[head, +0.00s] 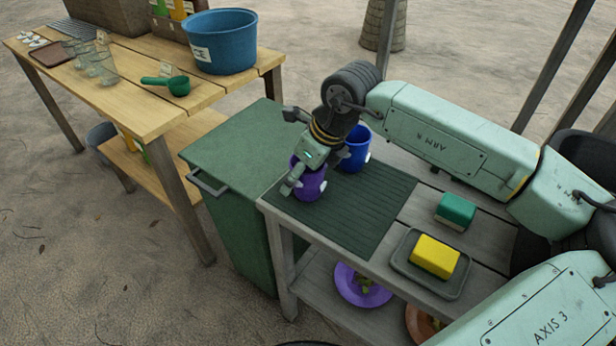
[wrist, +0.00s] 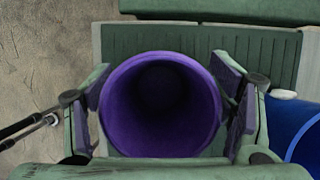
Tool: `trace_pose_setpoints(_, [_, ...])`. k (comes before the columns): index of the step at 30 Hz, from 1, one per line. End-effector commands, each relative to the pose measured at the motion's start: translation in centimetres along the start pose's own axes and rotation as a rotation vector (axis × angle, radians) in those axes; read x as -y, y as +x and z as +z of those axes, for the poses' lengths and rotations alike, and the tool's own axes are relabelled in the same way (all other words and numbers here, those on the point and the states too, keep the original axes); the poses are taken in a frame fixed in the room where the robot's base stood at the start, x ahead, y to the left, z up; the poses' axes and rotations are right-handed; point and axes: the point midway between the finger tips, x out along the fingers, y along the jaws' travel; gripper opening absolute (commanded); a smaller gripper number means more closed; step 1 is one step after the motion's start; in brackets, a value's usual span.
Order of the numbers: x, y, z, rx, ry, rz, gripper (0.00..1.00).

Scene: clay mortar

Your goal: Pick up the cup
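The purple cup (head: 309,181) is upright near the left edge of the dark ribbed mat on the grey bench. In the wrist view its open mouth (wrist: 162,105) faces the camera and the inside looks empty. My gripper (head: 300,175) is down at the cup. In the wrist view its two fingers are on either side of the cup, with the pads very close to its wall. I cannot tell whether both pads touch it. A blue cup (head: 356,147) stands just behind and to the right. It also shows at the right edge of the wrist view (wrist: 300,135).
The ribbed mat (head: 365,215) has free room to the right. A yellow sponge (head: 435,256) on a tray (head: 453,287) and a green-and-white block (head: 455,211) are farther right. A green bin (head: 225,150) adjoins the bench at left. A wooden table holds a blue tub (head: 222,45).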

Motion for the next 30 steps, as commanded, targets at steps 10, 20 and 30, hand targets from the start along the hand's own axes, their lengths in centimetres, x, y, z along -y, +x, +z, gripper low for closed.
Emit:
trace_pose_setpoints(10, [0.01,-0.04,0.0,0.0,0.0,0.0,0.5])
trace_pose_setpoints(20, [0.01,-0.05,0.0,0.0,0.0,0.0,0.28])
trace_pose_setpoints(30, [0.02,-0.19,0.07,0.001,0.0,-0.001,0.25])
